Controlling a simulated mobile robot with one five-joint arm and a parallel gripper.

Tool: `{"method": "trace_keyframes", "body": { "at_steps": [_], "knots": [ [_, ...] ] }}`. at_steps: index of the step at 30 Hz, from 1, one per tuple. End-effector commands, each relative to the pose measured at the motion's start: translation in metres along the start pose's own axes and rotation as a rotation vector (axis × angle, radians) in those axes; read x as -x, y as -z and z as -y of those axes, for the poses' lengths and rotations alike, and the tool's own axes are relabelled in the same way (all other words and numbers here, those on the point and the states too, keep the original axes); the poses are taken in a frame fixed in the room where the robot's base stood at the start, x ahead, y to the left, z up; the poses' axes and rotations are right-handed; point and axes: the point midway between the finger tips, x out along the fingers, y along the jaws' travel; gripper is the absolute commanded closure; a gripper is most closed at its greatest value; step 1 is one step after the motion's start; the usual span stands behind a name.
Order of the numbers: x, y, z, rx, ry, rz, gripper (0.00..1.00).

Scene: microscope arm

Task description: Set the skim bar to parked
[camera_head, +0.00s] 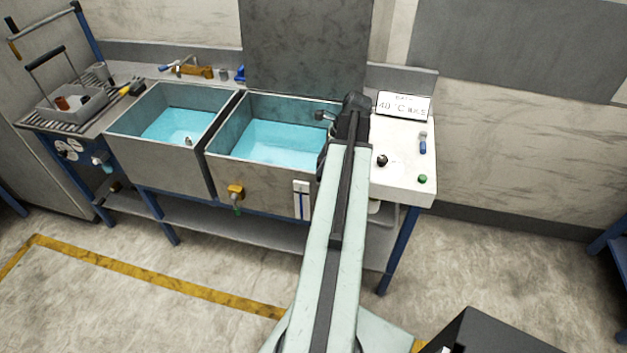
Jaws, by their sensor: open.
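A grey horizontal bar (45,23) with a brown upright grip at its outer end hangs from a blue post at the far left, above the drain rack. It looks like the skim bar, though no label shows; it points left and toward the front, away from the basins. My gripper (340,110) is at the end of my outstretched arm, over the right edge of the right basin. It is far to the right of the bar and apart from it. The gripper is open; its fingertips are mostly hidden behind my dark wrist, and nothing shows held.
Two basins of blue water, left (160,142) and right (275,174), stand mid-bench. A grey basket (72,108) with a raised handle sits on the left rack. A white panel (405,165) with knobs and a display (403,106) is at right. Floor in front is mostly clear.

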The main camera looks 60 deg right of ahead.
Motion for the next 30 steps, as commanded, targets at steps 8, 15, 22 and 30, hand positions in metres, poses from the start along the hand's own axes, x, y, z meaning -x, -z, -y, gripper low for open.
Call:
{"method": "trace_keyframes", "body": {
  "at_steps": [8, 15, 22, 30],
  "knots": [
    [-0.052, 0.003, -0.001, 0.002, -0.001, 0.0, 0.53],
    [-0.051, 0.0, 0.0, 0.001, 0.0, 0.0, 0.53],
    [-0.051, 0.001, 0.0, 0.001, 0.0, 0.0, 1.0],
    [-0.051, 0.001, -0.001, 0.0, -0.001, 0.0, 1.0]
  ]
}}
